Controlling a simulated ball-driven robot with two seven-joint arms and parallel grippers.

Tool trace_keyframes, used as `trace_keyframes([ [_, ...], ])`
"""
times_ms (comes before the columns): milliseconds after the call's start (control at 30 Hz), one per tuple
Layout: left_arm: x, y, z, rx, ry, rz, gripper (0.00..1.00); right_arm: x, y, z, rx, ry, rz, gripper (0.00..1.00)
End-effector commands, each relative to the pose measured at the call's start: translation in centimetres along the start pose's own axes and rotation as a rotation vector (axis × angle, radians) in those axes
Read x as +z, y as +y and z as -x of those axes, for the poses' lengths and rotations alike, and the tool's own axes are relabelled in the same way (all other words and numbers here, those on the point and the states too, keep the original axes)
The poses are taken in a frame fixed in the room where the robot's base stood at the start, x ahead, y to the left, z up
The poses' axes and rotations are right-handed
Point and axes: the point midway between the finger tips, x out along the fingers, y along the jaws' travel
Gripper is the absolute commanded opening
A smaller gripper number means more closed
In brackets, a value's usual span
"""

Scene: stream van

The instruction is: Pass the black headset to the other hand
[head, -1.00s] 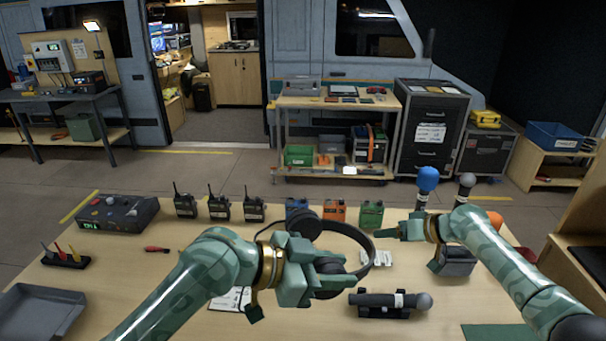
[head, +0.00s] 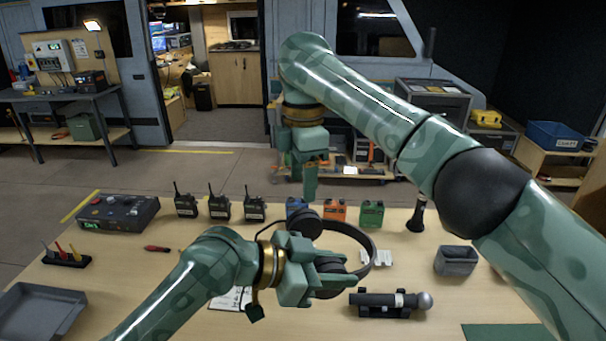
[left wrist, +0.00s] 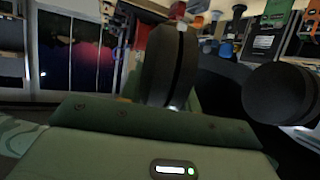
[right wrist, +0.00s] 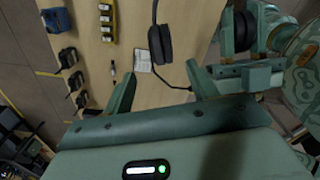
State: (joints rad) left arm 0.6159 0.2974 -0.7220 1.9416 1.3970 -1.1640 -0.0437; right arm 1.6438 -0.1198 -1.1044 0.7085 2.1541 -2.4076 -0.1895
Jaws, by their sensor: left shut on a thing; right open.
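The black headset (head: 372,243) is held above the front middle of the table. My left gripper (head: 325,273) is shut on its nearer ear cup; the other cup (head: 307,223) points away, toward the radios. In the left wrist view, one cup (left wrist: 172,65) is close to the fingers and another (left wrist: 280,95) is at the right. My right gripper (head: 304,180) is open and empty, pointing down, above and beyond the headset. The right wrist view shows its two fingers (right wrist: 163,88) apart, with the free cup (right wrist: 160,44) beyond the gap, not touching them.
Three black radios (head: 220,207) and blue, orange and green packs (head: 334,210) line the back of the table. A microphone (head: 390,301) lies on a holder in front. A grey holder (head: 456,261) stands at right, a grey tray (head: 38,310) at front left.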

Motion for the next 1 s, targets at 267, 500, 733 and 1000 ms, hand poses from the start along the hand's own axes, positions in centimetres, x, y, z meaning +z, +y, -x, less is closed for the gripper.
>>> trace_keyframes([
  [267,0.0,0.0,0.0,0.0,0.001,-0.001,0.05,0.3,-0.1,-4.3,-0.005,-0.016,0.004,0.58],
  [500,0.0,0.0,0.0,0.0,0.001,-0.001,0.05,0.3,-0.1,-9.1,-0.004,-0.014,0.003,0.58],
  [733,-0.1,0.0,0.0,0.0,0.001,-0.001,0.05,0.4,-0.1,-11.5,-0.002,-0.013,0.003,0.58],
  [1000,-0.1,0.0,0.0,0.0,0.001,-0.001,0.05,0.4,0.0,-11.8,-0.001,-0.014,0.003,0.58],
])
